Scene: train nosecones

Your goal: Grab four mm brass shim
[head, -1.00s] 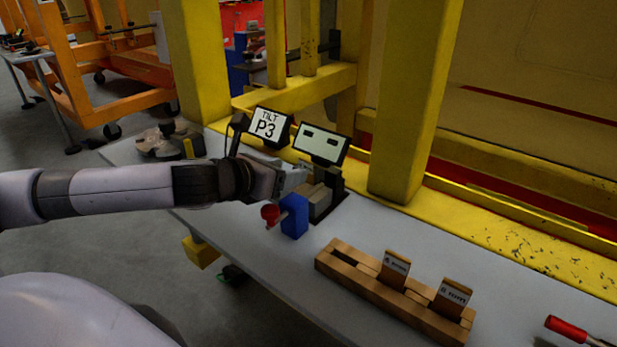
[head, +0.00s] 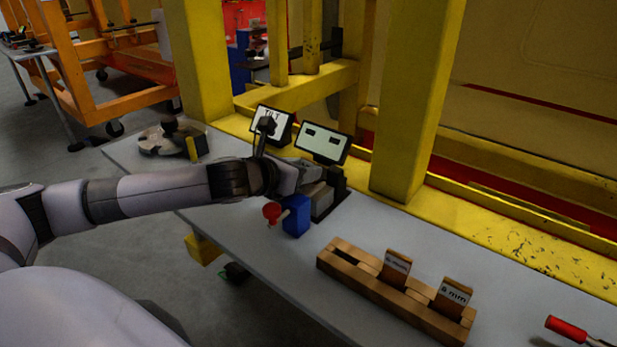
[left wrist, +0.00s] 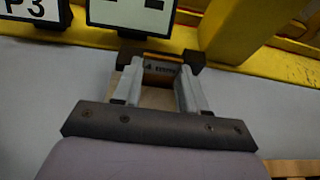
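My left gripper (head: 305,180) reaches across the bench to the fixture below the two signs. In the left wrist view its two grey fingers (left wrist: 160,88) stand apart, with a tan shim (left wrist: 157,98) between them. The shim's label (left wrist: 162,69) seems to begin with 4. The shim spans most of the gap, but I cannot tell whether both fingers press on it. In the head view the gripper hides the shim. My right gripper is not in view.
A wooden rack (head: 345,273) holds two labelled shims (head: 395,268) (head: 452,297); its left slot looks empty. A yellow post (head: 405,120) rises behind. A red-handled tool (head: 567,328) lies at right.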

